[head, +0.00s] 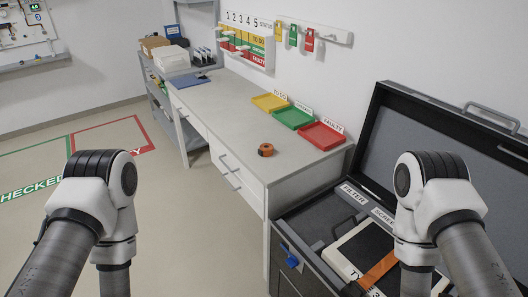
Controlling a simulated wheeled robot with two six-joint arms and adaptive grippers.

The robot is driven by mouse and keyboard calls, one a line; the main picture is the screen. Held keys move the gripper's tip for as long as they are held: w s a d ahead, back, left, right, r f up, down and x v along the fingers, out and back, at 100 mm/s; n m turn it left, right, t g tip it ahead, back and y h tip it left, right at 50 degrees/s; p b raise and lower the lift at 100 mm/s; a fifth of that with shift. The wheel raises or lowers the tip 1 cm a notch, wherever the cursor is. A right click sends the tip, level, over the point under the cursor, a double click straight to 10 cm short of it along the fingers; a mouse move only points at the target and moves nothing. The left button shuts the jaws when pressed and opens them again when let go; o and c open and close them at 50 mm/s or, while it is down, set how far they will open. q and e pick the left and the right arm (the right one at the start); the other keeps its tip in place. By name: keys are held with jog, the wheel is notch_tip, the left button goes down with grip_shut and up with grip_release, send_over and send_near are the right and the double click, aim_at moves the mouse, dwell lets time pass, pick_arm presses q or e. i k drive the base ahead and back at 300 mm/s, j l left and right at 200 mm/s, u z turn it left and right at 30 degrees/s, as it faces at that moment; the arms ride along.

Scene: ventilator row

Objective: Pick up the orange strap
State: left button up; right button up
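A small orange coil (265,150) lies on the grey worktop near its front right edge; it looks like a rolled strap, with a dark centre. A flat orange band (379,268) also lies across a black and white item in the open case at the lower right, partly hidden by my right arm. My left and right arms come in from the lower corners and bend down out of the picture. Neither gripper is in view, so I cannot see whether they hold anything.
The worktop (215,105) has yellow (270,102), green (293,117) and red (322,135) trays along the wall. The open dark case (440,145) stands at the right on a cabinet with a blue item (292,261). Floor at left is clear.

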aim_at(266, 150)
jog(key=i+j+z, duration=0.1)
jog(key=z, duration=0.35)
jog(key=i+j+z, duration=0.15)
jog(key=z, duration=0.25)
jog(key=i+j+z, duration=0.1)
jog(key=z, duration=0.35)
jog(key=i+j+z, duration=0.1)
jog(key=j, duration=0.35)
jog(key=i+j+z, duration=0.1)
jog(key=j, duration=0.4)
jog(key=i+j+z, duration=0.1)
jog(key=j, duration=0.4)
jog(key=i+j+z, duration=0.1)
jog(key=j, duration=0.4)
jog(key=i, duration=0.05)
